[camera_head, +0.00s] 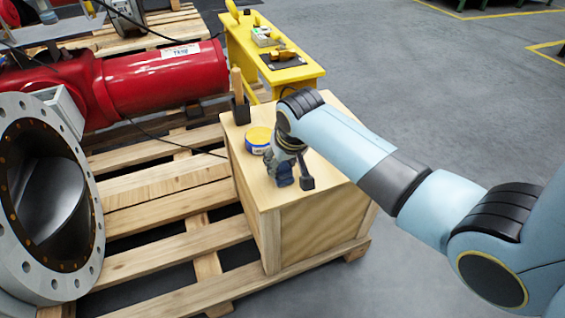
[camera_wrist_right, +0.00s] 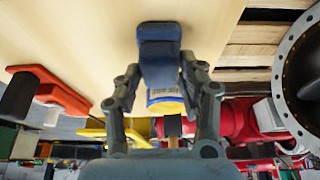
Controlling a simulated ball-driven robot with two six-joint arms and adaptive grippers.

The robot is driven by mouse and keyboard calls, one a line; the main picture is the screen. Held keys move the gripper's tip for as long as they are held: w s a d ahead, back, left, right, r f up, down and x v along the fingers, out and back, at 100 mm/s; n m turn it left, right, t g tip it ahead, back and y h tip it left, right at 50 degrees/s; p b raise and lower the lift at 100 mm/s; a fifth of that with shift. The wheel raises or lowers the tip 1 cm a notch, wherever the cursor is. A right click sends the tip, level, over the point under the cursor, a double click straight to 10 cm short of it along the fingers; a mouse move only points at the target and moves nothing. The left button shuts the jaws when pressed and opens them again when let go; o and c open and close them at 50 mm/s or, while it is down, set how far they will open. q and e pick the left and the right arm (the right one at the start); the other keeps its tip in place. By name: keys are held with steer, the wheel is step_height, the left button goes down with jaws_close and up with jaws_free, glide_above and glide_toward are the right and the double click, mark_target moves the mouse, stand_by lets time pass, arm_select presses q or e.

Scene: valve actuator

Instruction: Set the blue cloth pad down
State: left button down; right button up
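The blue cloth pad (camera_head: 281,173) is at the top of the wooden crate, under my right gripper (camera_head: 290,165). It is dark blue and looks folded. In the right wrist view the pad (camera_wrist_right: 160,58) lies between the two grey fingers of my right gripper (camera_wrist_right: 160,68). The fingers close in on its sides with no clear gap there. In the head view one dark fingertip hangs just right of the pad. I cannot tell whether the pad's lower edge touches the wood. My left gripper is not in view.
A yellow-and-blue tin (camera_head: 258,139) stands just behind the pad on the crate (camera_head: 305,225). A black-headed mallet (camera_head: 238,100) stands upright at the crate's back left. A large flanged valve (camera_head: 50,200) and red actuator (camera_head: 160,85) are to the left. The crate's front top is clear.

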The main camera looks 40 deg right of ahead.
steer(key=o, duration=0.3)
steer(key=shift+o, duration=0.2)
steer(key=shift+r, duration=0.1)
steer(key=d+p+v, duration=0.1)
steer(key=p+v, duration=0.3)
steer(key=v, duration=0.7)
steer(key=s+f+n+g, duration=0.1)
steer(key=s+f, duration=0.8)
steer(key=f, duration=0.3)
steer(key=s+f+n+g, duration=0.1)
steer(key=s+f, duration=0.7)
steer(key=f, duration=0.3)
steer(key=s+f, duration=0.3)
steer(key=s, duration=0.6)
steer(key=s+f+g, duration=0.1)
steer(key=s+f, duration=0.3)
steer(key=s, duration=0.4)
steer(key=s+f+n, duration=0.1)
steer(key=s+f, duration=0.3)
steer(key=s, duration=0.5)
steer(key=shift+s+d+g, duration=0.15)
steer(key=shift+s+g, duration=0.15)
steer(key=shift+s, duration=0.1)
